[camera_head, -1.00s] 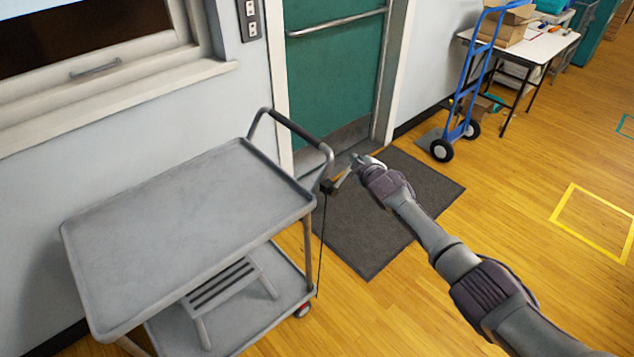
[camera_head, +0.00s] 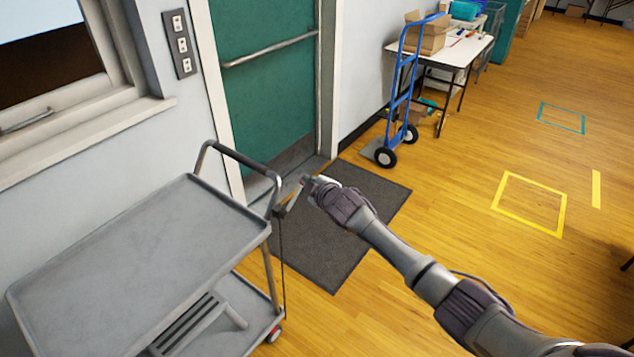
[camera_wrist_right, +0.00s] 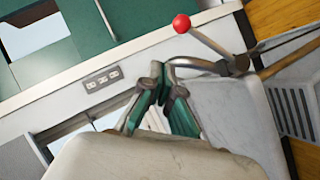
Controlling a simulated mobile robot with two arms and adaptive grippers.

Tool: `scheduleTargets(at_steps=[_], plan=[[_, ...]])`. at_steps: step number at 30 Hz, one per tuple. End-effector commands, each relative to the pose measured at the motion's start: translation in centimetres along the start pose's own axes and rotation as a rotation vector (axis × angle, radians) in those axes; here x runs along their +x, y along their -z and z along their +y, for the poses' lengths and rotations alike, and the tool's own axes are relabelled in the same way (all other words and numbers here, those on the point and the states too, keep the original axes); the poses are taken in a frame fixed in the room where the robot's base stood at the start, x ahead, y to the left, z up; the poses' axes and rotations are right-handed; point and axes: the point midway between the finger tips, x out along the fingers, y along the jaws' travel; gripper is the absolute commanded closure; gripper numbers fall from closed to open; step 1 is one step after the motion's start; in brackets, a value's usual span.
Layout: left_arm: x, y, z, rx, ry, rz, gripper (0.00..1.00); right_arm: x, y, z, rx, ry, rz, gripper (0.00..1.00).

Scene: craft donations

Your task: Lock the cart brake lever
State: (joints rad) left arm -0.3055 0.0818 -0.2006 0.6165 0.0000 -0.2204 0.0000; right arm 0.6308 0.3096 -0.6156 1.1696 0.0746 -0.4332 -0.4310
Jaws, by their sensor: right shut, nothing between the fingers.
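The grey cart (camera_head: 140,245) stands at lower left, its handle bar (camera_head: 245,163) toward the door. The brake lever (camera_head: 291,199) is a thin metal arm rising from a dark mount at the handle's near corner. In the right wrist view the lever (camera_wrist_right: 205,42) ends in a red ball knob; I cannot make out the knob in the head view. My right gripper (camera_head: 308,183) is at the lever's upper end. In the wrist view its fingers (camera_wrist_right: 160,78) are shut and empty, below and left of the knob and apart from it. My left gripper is not in view.
A dark mat (camera_head: 330,235) lies before the green door (camera_head: 265,90). A blue hand truck (camera_head: 403,95) and a table (camera_head: 455,52) with boxes stand beyond it. A cable hangs beside the cart. The wooden floor at right is clear, with taped outlines.

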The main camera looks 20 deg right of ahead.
Motion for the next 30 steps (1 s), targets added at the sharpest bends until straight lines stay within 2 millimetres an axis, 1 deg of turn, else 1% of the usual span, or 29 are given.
scheduleTargets(at_steps=[1,6,12,17,28,30], plan=[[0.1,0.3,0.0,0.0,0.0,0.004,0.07,-0.8,-0.1,0.1,-0.001,0.0,0.0,1.0],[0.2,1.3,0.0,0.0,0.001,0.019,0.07,-3.1,-0.1,0.6,-0.002,-0.001,0.001,1.0],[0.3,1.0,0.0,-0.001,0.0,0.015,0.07,-4.7,-0.1,0.9,-0.001,-0.001,0.001,1.0],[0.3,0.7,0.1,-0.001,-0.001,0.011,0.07,-5.1,-0.1,0.9,0.0,0.0,0.0,1.0],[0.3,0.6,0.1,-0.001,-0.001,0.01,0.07,-5.1,-0.1,0.9,0.0,0.0,0.001,1.0],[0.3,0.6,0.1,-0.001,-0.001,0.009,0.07,-5.0,-0.3,0.7,0.004,0.003,-0.003,1.0]])
